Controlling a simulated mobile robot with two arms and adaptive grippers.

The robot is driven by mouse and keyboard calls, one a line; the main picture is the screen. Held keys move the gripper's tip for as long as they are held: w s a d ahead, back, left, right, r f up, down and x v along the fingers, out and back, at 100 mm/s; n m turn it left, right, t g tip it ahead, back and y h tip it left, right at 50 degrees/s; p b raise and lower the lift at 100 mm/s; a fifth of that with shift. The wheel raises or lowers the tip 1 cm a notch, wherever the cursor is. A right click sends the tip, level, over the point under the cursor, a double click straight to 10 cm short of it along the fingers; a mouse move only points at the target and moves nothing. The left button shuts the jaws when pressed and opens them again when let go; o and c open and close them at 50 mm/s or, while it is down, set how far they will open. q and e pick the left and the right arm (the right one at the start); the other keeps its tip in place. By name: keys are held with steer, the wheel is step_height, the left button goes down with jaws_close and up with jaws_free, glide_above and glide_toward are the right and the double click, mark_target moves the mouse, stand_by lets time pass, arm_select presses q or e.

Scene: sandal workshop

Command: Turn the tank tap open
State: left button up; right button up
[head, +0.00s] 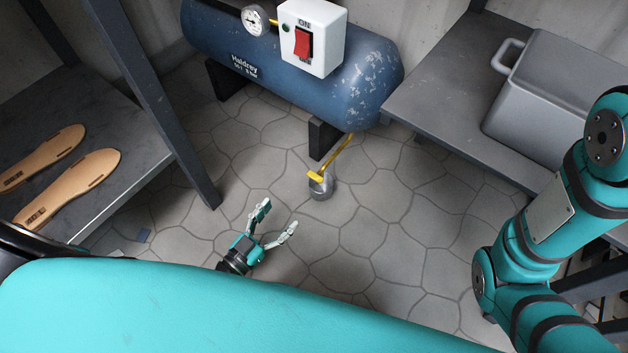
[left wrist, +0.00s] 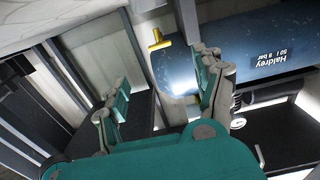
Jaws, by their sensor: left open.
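The blue tank (head: 215,35) lies on dark feet at the back of the head view. The tank tap (head: 337,158) is a yellow stem with a short crossbar, slanting down from the tank's underside. Its crossbar end appears over a small grey metal cylinder (head: 321,190); I cannot tell if they touch. My left gripper (head: 277,217) is open and empty, apart from the tap, nearer and to its left. In the left wrist view the yellow tap (left wrist: 158,42) shows beyond the spread fingers (left wrist: 165,72), beside the tank (left wrist: 265,45). My right gripper is not in view.
A shelf (head: 150,155) with two sandal soles (head: 75,180) and a dark post (head: 165,110) stand left. A grey bench (head: 430,90) with a lidded grey box (head: 540,95) stands right. A red switch box (head: 312,38) and gauge (head: 256,20) top the tank. Stone floor around the tap is clear.

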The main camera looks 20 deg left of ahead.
mark_target(313, 179)
arm_select(q)
steer(key=b+x, duration=0.6)
steer(key=x, duration=0.8)
steer(key=c, duration=1.1)
steer(key=shift+c, duration=0.3)
